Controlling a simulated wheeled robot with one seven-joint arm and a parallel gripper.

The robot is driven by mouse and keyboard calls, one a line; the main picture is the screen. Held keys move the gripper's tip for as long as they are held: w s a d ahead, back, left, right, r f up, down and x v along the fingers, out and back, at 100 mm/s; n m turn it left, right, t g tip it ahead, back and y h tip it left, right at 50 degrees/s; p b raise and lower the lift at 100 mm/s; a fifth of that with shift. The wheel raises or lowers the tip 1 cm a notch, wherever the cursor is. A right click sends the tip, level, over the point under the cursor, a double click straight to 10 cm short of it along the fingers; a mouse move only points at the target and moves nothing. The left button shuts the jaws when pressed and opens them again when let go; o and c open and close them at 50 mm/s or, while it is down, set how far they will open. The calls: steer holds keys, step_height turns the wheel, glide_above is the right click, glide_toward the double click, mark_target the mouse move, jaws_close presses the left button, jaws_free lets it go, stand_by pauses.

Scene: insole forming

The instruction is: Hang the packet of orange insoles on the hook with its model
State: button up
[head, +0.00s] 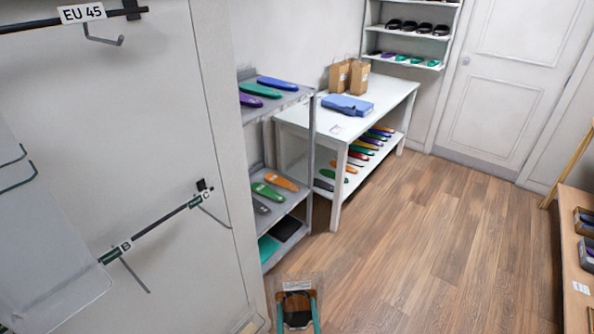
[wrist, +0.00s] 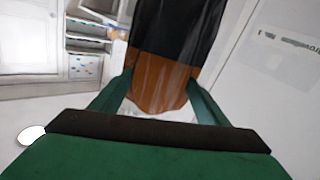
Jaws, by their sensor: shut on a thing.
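My gripper (head: 298,304) is at the bottom of the head view, its green fingers shut on the packet (head: 297,286). In the wrist view the packet (wrist: 160,80) sits between the fingers (wrist: 160,97), orange-brown at the near end and black beyond, in clear film. Its far end is cut off by the picture's top. On the wall panel at left, a dark rail carries a hook labelled B (head: 134,274) and a hook labelled C (head: 214,217). A higher hook (head: 103,37) is by an "EU 45" sign (head: 82,12). The gripper is below and right of these hooks, apart from them.
A grey shelf rack (head: 288,203) with coloured insoles stands beyond the panel. A wooden bench (head: 577,290) is at right. The wooden floor between is clear.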

steer(key=shift+s+f+m+h, duration=0.2)
steer(key=shift+s+f+h, duration=0.15)
steer(key=shift+f, duration=0.3)
steer(key=shift+s+f+m+h, duration=0.25)
steer(key=shift+s+f, duration=0.1)
steer(key=shift+f, duration=0.25)
glide_toward(297, 324)
steer(key=w, duration=0.4)
steer(key=shift+w+r, duration=0.25)
steer(key=shift+s+f, duration=0.25)
steer(key=shift+f, duration=0.2)
steer(key=shift+w, duration=0.1)
